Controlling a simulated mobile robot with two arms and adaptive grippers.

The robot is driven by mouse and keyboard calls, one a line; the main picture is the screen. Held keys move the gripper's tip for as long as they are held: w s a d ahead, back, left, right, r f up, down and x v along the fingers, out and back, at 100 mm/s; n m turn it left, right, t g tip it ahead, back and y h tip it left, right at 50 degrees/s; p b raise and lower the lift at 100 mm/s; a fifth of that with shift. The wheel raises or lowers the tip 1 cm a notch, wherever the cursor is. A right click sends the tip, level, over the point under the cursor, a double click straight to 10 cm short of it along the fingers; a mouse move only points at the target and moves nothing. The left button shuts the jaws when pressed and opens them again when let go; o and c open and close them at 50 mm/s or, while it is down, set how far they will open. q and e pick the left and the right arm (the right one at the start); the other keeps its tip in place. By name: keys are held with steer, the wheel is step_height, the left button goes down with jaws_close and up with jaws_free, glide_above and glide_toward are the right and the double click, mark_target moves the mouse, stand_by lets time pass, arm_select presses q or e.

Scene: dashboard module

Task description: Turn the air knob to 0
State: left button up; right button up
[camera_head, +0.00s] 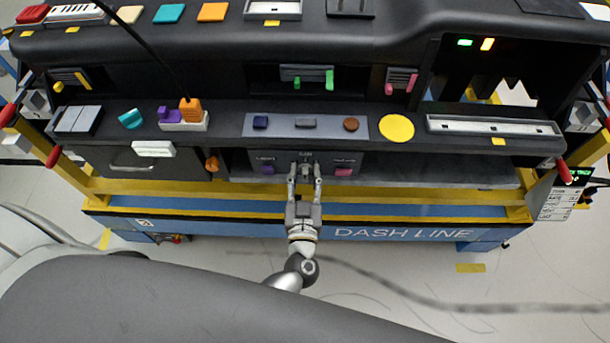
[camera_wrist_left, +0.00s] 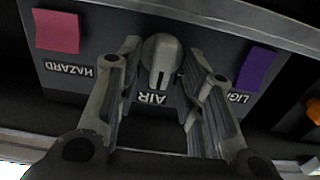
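The air knob (camera_wrist_left: 161,58) is a grey round knob on the dark panel, beside the AIR label, which appears upside down in the left wrist view. Its grip ridge points down in that picture, toward the label. In the head view the knob (camera_head: 305,169) sits mid-panel and is partly hidden by the fingers. My left gripper (camera_head: 305,178) reaches up to the panel from below. In the left wrist view its fingers (camera_wrist_left: 166,55) are apart, one on each side of the knob, with narrow gaps visible. My right gripper is not in view.
A pink HAZARD button (camera_wrist_left: 57,31) and a purple LIGHT button (camera_wrist_left: 256,69) flank the knob. An orange knob (camera_head: 212,164) sits farther left. A shelf above holds a yellow disc (camera_head: 396,128) and coloured pieces. A yellow rail (camera_head: 400,208) runs below the panel.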

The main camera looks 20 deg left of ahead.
arm_select(q)
jaws_close()
